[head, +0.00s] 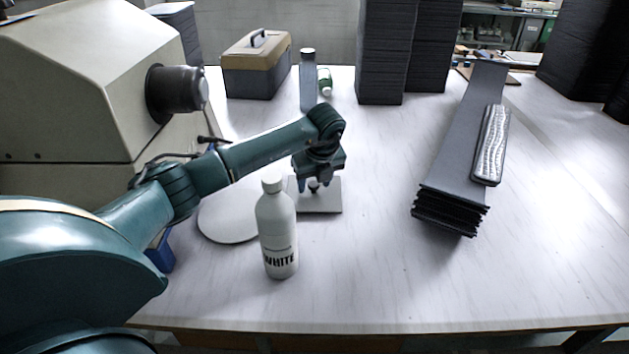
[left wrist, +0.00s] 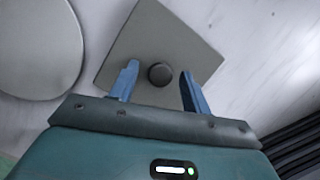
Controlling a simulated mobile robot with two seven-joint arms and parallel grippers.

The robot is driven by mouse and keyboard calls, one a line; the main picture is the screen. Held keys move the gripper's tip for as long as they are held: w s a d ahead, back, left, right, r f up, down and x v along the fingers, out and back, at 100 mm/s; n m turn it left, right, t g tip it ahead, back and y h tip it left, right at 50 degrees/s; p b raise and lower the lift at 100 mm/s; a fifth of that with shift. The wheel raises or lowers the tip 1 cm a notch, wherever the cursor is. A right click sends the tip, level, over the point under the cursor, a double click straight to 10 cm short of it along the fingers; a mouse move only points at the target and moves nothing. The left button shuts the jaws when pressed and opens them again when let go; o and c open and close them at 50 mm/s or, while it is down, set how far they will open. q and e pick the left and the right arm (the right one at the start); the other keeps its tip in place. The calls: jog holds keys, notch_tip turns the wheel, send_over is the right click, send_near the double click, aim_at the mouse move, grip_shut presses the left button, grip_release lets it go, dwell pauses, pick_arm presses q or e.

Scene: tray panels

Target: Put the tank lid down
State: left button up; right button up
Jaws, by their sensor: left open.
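The tank lid (head: 322,203) is a flat grey square plate with a dark round knob, and it appears to lie flat on the table. It also shows in the left wrist view (left wrist: 150,35), with its knob (left wrist: 160,73) near the middle. My left gripper (head: 314,186) is directly over the lid, pointing down. In the left wrist view the blue fingers of this gripper (left wrist: 158,72) are apart, one on each side of the knob, with gaps between. My right gripper is not in view.
A white bottle (head: 277,235) stands in front of the lid. A pale round disc (head: 222,222) lies left of it. Dark stacked panels (head: 447,205) with a ribbed tray (head: 492,145) are at right. A toolbox (head: 255,70) stands behind. The table's front middle is clear.

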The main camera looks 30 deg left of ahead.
pick_arm(q)
jog(key=shift+r, duration=0.1)
jog(key=v, duration=1.2)
